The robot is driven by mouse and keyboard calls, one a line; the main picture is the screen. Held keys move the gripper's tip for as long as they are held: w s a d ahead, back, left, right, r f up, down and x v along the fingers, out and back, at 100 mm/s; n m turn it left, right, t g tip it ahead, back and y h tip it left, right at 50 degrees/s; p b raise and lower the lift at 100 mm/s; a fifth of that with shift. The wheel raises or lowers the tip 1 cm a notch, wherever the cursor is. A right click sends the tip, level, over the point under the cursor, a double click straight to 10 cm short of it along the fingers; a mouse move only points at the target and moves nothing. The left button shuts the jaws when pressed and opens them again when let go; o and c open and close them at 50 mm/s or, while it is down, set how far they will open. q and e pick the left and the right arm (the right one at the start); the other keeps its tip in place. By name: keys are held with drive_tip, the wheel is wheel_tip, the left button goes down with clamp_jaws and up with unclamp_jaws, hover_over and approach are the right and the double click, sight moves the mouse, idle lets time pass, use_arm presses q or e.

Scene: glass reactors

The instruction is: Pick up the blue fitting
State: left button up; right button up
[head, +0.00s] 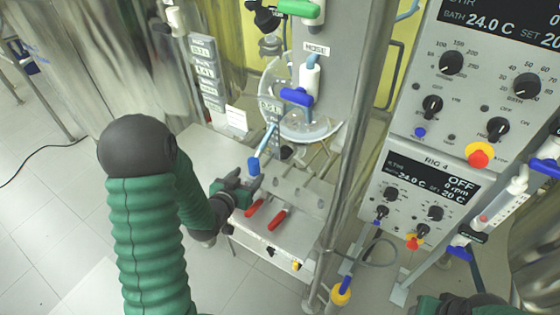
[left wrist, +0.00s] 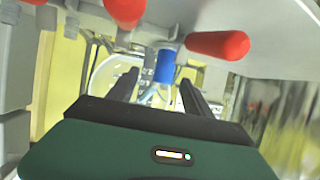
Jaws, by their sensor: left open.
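The blue fitting (head: 254,166) is a small blue cylinder on the end of a pale blue tube, above the metal shelf with red handles. It also shows in the left wrist view (left wrist: 165,66), between the far ends of my two fingers as seen there. My left gripper (head: 243,187) is open, just below and left of the fitting in the head view. I cannot tell whether the fingers touch the fitting. Part of my right arm (head: 465,304) shows at the bottom right edge; its fingers cannot be made out.
Two red handles (head: 278,219) (head: 255,207) lie on the metal shelf (head: 275,241) close to my left gripper. A steel post (head: 346,180) stands right of the shelf, before the control panels (head: 425,185). A round glass vessel (head: 310,128) is behind.

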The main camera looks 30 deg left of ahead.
sight(258, 161)
use_arm(q)
drive_tip(key=w+a, duration=0.1)
drive_tip(key=w+a+f, duration=0.2)
drive_tip(key=w, duration=0.2)
drive_tip(key=w+d+f, duration=0.1)
drive_tip(key=w, duration=0.3)
drive_tip(key=shift+w+d+f, duration=0.2)
drive_tip(key=shift+d+f, duration=0.05)
drive_tip(key=shift+f, duration=0.1)
drive_tip(key=shift+w+a+f, duration=0.1)
drive_tip(key=shift+w, duration=0.15)
drive_tip(key=shift+a+f, duration=0.15)
drive_tip(key=shift+a, duration=0.45)
drive_tip(key=c, duration=0.4)
drive_tip(key=shift+d, duration=0.35)
clamp_jaws()
drive_tip(key=shift+a, duration=0.1)
use_arm(e)
drive_tip(key=shift+s+a+r, duration=0.15)
drive_tip(key=shift+s+a, duration=0.4)
drive_tip(key=shift+a, duration=0.15)
